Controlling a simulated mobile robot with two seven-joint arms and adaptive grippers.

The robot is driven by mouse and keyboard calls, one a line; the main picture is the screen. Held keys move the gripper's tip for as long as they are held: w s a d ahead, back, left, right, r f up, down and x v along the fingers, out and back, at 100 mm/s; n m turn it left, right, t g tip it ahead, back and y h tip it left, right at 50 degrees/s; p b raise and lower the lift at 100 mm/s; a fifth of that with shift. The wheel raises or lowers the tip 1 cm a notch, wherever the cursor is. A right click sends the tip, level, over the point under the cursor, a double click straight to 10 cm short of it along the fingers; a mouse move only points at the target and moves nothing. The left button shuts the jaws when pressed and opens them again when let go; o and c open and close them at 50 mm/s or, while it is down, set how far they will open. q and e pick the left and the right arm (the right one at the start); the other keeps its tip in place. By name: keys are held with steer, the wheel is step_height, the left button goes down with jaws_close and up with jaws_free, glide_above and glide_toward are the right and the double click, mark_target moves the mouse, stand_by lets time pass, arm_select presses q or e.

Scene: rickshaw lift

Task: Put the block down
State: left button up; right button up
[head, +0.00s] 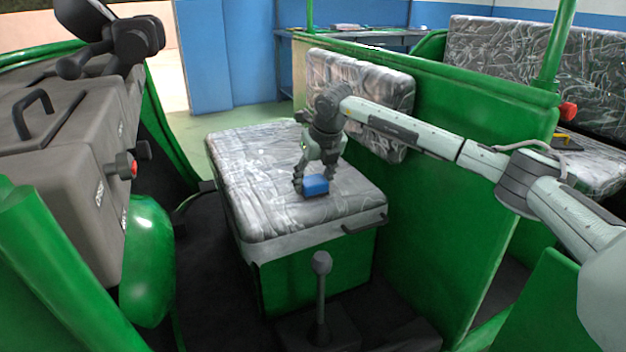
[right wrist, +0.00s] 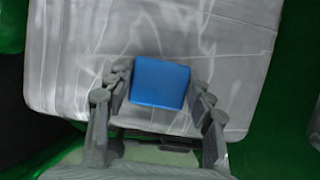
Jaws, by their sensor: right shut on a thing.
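The blue block (head: 315,186) is at my right gripper (head: 314,184), over the front part of the silver seat cushion (head: 250,170). In the right wrist view the blue block (right wrist: 160,82) sits between the two fingers of my right gripper (right wrist: 158,100), with the seat (right wrist: 220,45) behind it. My right gripper is shut on the block and points down. Whether the block touches the seat I cannot tell. My left gripper does not show in the head view.
A green panel with a silver backrest (head: 400,95) stands behind the seat. A lever (head: 321,290) rises in front of the seat. A grey box console with a red knob (head: 125,165) is at the left. The left part of the seat is clear.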

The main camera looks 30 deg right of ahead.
steer(key=shift+f, duration=0.1)
steer(key=o, duration=1)
steer(key=shift+r, duration=0.2)
steer(key=v, duration=1.1)
steer(key=shift+s+r, duration=0.15)
steer(key=shift+r, duration=0.25)
